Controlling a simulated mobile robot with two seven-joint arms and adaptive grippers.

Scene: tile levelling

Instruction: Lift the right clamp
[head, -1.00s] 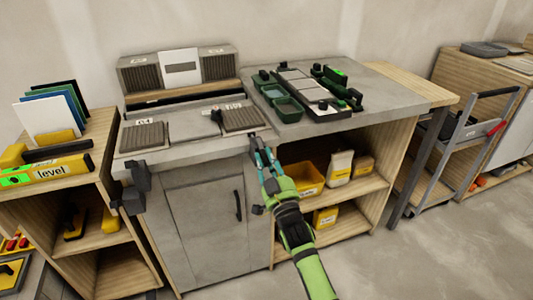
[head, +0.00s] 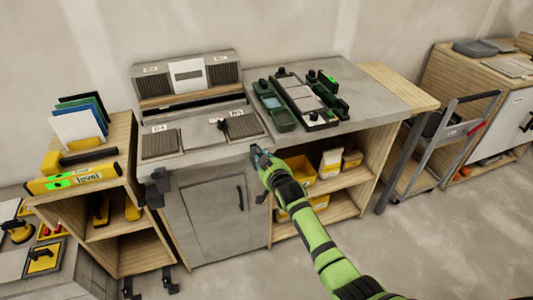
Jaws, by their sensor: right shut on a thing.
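My right gripper (head: 257,156) is at the front edge of the grey worktop, with its green arm coming in from the lower right. It is shut on the dark right clamp (head: 261,198), which is mostly hidden behind the gripper and wrist. Only small dark parts of this clamp show, near the edge and below it. The dark left clamp (head: 152,194) is at the left front corner of the same worktop. My left gripper is not in view.
Two ribbed grey tiles (head: 159,143) lie on the worktop (head: 205,158). Behind them stands a raised block with ribbed panels (head: 188,75). A yellow level (head: 75,178) lies on the left shelf unit. Floor is clear at the lower right.

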